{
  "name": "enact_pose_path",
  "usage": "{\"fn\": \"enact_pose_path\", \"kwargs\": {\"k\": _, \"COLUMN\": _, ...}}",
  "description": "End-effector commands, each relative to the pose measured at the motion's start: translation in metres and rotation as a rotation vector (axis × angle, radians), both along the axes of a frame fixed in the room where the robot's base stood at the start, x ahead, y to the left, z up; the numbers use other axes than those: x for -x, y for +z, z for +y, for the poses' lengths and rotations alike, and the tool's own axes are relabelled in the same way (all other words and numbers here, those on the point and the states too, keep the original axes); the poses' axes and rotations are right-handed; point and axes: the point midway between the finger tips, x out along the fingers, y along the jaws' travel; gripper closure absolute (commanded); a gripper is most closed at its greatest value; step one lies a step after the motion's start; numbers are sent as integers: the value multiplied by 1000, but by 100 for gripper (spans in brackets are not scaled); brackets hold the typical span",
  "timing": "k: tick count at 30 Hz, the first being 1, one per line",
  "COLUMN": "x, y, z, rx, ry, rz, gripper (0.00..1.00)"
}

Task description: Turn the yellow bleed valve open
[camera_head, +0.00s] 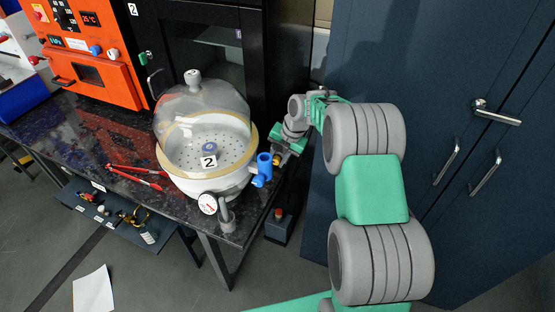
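A glass desiccator (208,135) with a clear dome and a white lower bowl stands on the dark table. A blue valve fitting (263,168) sticks out from its right side. A small yellow part (278,160), which looks like the bleed valve, shows just right of the blue fitting, beside my gripper. My gripper (280,156) reaches down at the right side of the desiccator, with its fingertips at or very near the yellow part. The fingers are small and partly hidden, so I cannot tell whether they touch or grip it.
A round gauge (208,203) and a grey fitting (226,214) are at the desiccator's front. Red tongs (138,176) lie to its left. An orange machine (85,50) stands at back left. Dark blue cabinets (450,130) stand on the right behind my arm.

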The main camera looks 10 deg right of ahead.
Motion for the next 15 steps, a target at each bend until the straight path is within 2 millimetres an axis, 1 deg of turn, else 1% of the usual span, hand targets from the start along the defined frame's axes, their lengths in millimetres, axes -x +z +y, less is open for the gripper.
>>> {"fn": "enact_pose_path", "kwargs": {"k": 1, "x": 0, "y": 0, "z": -1, "rx": 0, "ry": -2, "rz": 1, "gripper": 68}}
{"fn": "enact_pose_path", "kwargs": {"k": 7, "x": 0, "y": 0, "z": 1, "rx": 1, "ry": 2, "rz": 0, "gripper": 51}}
{"fn": "enact_pose_path", "kwargs": {"k": 15, "x": 0, "y": 1, "z": 2, "rx": 5, "ry": 3, "rz": 4, "gripper": 51}}
